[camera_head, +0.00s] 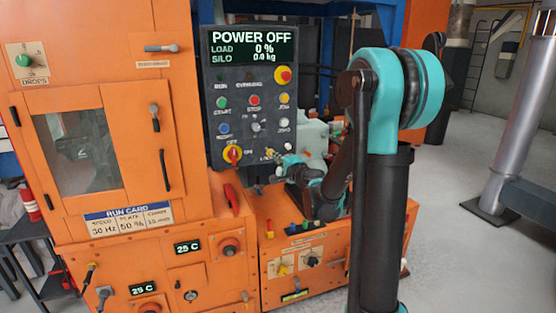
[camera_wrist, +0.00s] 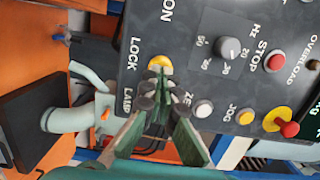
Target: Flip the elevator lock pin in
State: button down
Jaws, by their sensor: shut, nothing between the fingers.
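The control panel (camera_head: 248,120) is dark grey and reads POWER OFF, LOAD 0 %, SILO 0.0 kg. In the wrist view a round yellow-orange part, which I take to be the lock pin (camera_wrist: 159,62), sits on the panel (camera_wrist: 190,75) beside the word LOCK. My gripper (camera_wrist: 161,74) is shut and empty, with its fingertips right over the lower part of the pin. I cannot tell whether they touch it. In the head view my gripper (camera_head: 275,157) is at the panel's lower right, and it hides most of the pin there.
A lower orange console (camera_head: 300,245) with several small knobs stands beneath. Open floor (camera_head: 460,250) lies to the right.

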aim_at(269, 150)
jog(key=x, duration=0.3)
jog(key=shift+w+d, duration=0.15)
jog(key=shift+w, duration=0.05)
dwell(0.4)
